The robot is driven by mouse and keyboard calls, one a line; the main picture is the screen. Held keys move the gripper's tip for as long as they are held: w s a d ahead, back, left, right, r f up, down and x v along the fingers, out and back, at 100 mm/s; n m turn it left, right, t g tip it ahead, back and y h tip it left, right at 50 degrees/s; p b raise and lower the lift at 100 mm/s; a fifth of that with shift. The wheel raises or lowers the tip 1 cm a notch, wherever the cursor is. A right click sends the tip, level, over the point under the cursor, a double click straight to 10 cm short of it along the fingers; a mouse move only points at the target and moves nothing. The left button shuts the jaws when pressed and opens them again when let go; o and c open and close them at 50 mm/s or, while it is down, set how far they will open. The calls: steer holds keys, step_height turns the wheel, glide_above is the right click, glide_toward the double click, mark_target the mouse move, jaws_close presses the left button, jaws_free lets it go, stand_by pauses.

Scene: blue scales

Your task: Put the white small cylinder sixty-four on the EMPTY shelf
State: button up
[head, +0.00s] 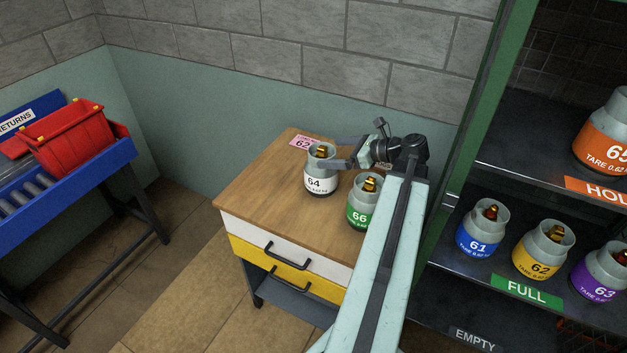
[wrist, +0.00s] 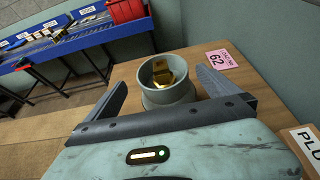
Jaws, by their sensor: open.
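The white-banded small cylinder 64 (head: 319,172) stands upright on the wooden top of a drawer cart (head: 262,196). In the wrist view its grey collar and brass valve (wrist: 167,82) show between my fingers. My gripper (head: 340,152) is open at the cylinder's upper part, one finger on each side; I cannot tell whether they touch it. The shelf labelled EMPTY (head: 474,338) is at the bottom of the green-framed rack, at the lower right of the head view; most of its surface is out of view.
Green cylinder 66 (head: 361,205) stands close by on the cart, partly behind my arm. The FULL shelf (head: 470,256) holds cylinders 61, 62 and 63. Orange cylinder 65 (head: 604,140) stands on the shelf above. A returns stand with a red bin (head: 65,140) is at left.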

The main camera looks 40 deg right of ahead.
mark_target(318, 153)
steer(key=shift+w+a+f, duration=0.15)
steer(key=shift+w+f, duration=0.05)
steer(key=shift+w, duration=0.1)
steer(key=b+x, duration=0.1)
steer(key=x, duration=0.2)
steer(key=b+x, duration=0.2)
steer(key=x, duration=0.1)
steer(key=shift+w+f, duration=0.25)
steer(key=shift+f, duration=0.1)
steer(key=shift+w, duration=0.2)
steer(key=shift+r, duration=0.1)
steer(key=shift+c, duration=0.3)
steer(key=c, duration=2.1)
